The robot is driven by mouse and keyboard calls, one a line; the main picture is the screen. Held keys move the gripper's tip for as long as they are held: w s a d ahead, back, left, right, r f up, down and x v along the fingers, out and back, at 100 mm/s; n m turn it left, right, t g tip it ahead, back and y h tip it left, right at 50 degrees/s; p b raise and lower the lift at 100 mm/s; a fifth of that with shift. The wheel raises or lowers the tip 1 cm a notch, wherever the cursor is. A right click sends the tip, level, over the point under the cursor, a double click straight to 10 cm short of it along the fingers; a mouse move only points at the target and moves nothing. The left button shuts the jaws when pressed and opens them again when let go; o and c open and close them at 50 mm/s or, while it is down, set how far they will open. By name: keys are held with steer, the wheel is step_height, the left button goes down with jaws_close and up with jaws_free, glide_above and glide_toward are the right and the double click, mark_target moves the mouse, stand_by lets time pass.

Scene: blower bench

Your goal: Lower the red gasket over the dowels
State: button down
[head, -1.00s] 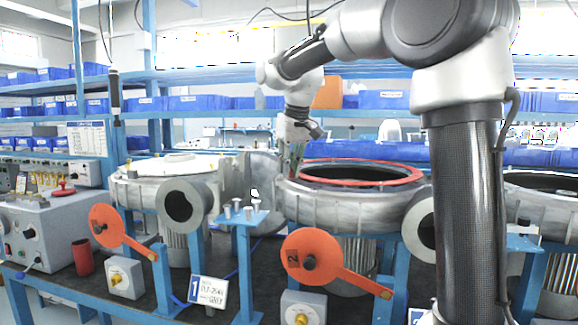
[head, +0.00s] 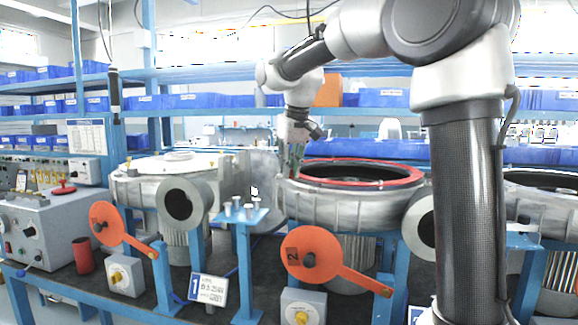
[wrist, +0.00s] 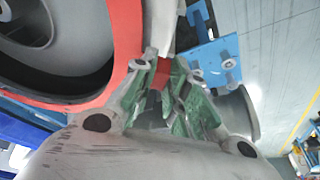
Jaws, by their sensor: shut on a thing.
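The red gasket (head: 348,184) is a thin ring at the top of the middle grey blower housing (head: 345,210). It lies around the dark round opening; I cannot tell whether it touches the rim all round. My gripper (head: 296,172) is at the ring's left side in the head view. In the wrist view my gripper (wrist: 160,76) is shut on a red tab at the edge of the gasket (wrist: 122,50), between its green-padded fingers. The dowels cannot be made out; the fingers and the ring may hide them.
A blue stand (head: 238,214) with several small metal pins is left of the housing. A second blower with a white lid (head: 172,162) is farther left. Orange round plates with handles (head: 312,252) hang in front. Blue shelves with bins are behind.

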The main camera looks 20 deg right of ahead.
steer(key=shift+f, duration=0.2)
stand_by(0.4)
steer(key=c, duration=1.3)
jaws_free()
steer(key=shift+c, duration=0.2)
steer(key=shift+r, duration=0.1)
steer(key=v, duration=1.1)
steer(key=shift+r, duration=0.4)
steer(key=shift+s, duration=0.15)
steer(key=s+d+f, duration=0.3)
steer(key=s+f, duration=0.4)
steer(key=s, duration=0.2)
steer(key=s+d+f+m, duration=0.1)
steer(key=s+d+f, duration=0.2)
steer(key=s+f, duration=0.5)
steer(key=s+d+f+m+t, duration=0.1)
steer(key=s+d+f, duration=0.2)
steer(key=s+f, duration=0.4)
steer(key=s, duration=0.3)
steer(key=shift+s+d+f, duration=0.3)
steer(key=shift+f, duration=0.05)
